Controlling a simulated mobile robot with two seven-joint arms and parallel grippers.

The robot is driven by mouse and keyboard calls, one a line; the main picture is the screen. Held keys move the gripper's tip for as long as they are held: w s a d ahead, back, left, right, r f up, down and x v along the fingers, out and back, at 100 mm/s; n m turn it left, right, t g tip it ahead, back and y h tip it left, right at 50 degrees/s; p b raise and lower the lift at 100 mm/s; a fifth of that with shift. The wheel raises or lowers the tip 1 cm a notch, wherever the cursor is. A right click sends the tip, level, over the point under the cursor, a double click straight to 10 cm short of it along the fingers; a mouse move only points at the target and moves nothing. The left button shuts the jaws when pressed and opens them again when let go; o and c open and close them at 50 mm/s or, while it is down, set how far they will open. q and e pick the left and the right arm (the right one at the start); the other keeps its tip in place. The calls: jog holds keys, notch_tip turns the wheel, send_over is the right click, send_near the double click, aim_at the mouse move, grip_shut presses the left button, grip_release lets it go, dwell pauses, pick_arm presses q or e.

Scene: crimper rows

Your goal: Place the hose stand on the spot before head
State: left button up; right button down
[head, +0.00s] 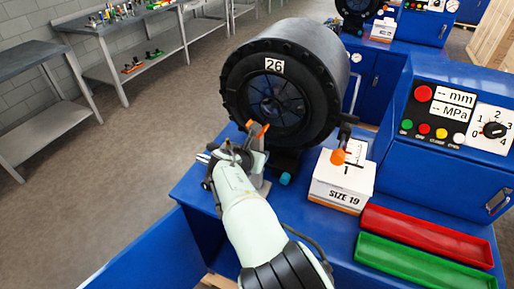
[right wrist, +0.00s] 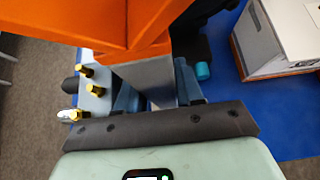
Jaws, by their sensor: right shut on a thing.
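The hose stand has an orange forked top (head: 258,129) and a grey post. In the head view it is just in front of the round black crimper head (head: 265,90) marked 26. My right gripper (head: 236,156) is at the stand, over the left edge of the blue bench. In the right wrist view my right gripper (right wrist: 158,97) is shut on the grey post (right wrist: 150,76), with the orange top (right wrist: 120,25) above. My arm hides the stand's foot and the spot before the head, so I cannot tell whether the stand touches the bench. My left gripper is not in view.
A white SIZE 19 box (head: 341,183) stands right of the head. Red (head: 425,235) and green (head: 430,272) trays lie on the front right of the bench. A turquoise knob (head: 285,178) is close by. A grey block with brass fittings (right wrist: 97,75) is beside the gripper.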

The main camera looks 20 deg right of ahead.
jog(key=shift+w+f, duration=0.1)
jog(key=shift+f, duration=0.25)
jog(key=c, duration=0.7)
grip_release()
jog(key=shift+f, duration=0.15)
jog(key=v, duration=1.2)
